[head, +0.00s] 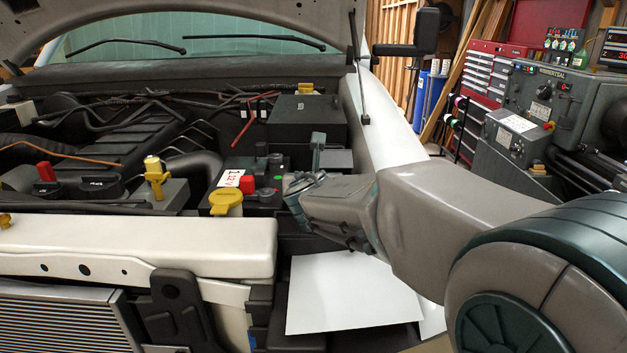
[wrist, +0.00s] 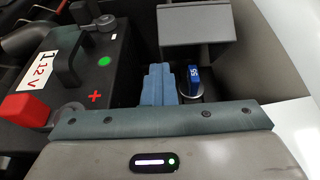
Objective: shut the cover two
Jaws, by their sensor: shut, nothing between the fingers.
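A grey panel that looks like a raised cover (wrist: 195,24) stands at the top of the wrist view, beyond my fingers. A blue fuse-like piece (wrist: 193,78) marked 55 sits below it, beside my fingertips. I cannot read any label telling whether this is cover two. In the head view, a light grey flat panel (head: 336,159) shows just beyond my gripper (head: 298,188). My gripper (wrist: 158,84) is shut and empty, low beside the battery, and no contact with the cover is visible. My wrist hides part of the space below.
The black battery (wrist: 85,62) with a red terminal cap (wrist: 28,106) is close on the left. The white fender (head: 385,120) borders the right. A yellow cap (head: 226,201) stands in front of the battery. A white sheet (head: 350,292) lies nearer me.

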